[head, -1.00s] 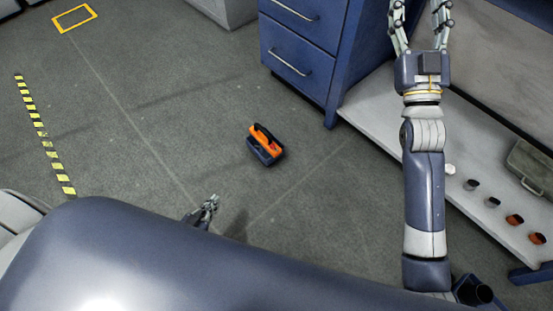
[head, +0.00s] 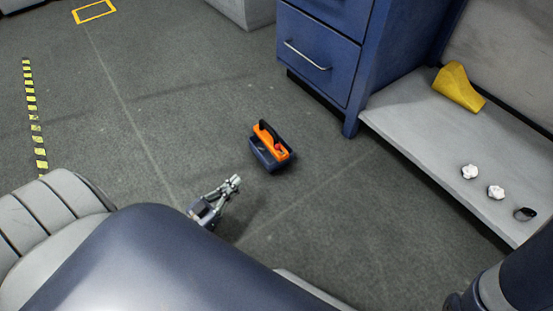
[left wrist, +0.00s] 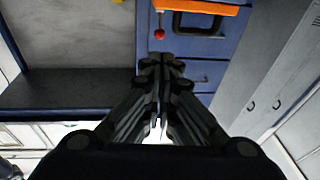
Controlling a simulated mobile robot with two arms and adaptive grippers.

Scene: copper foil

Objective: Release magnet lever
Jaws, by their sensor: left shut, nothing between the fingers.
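An orange and dark-blue tool with a black handle (head: 268,146) shows against the grey floor in the middle of the head view. In the left wrist view its orange part (left wrist: 212,7) and a black handle (left wrist: 183,25) are at the top edge, partly cut off. A red ball knob on a short stem (left wrist: 159,34), seemingly the lever, hangs below the orange part. My left gripper (head: 233,181) is shut and empty, just below and left of the tool, apart from it. Its fingertips (left wrist: 162,62) point toward the red knob. My right gripper is out of view.
A blue drawer cabinet (head: 325,45) stands behind the tool. To the right, a pale bench (head: 425,125) holds a yellow object (head: 458,87), white knobs (head: 470,172) and a dark ring (head: 525,214). Open floor lies left, with striped tape (head: 32,110).

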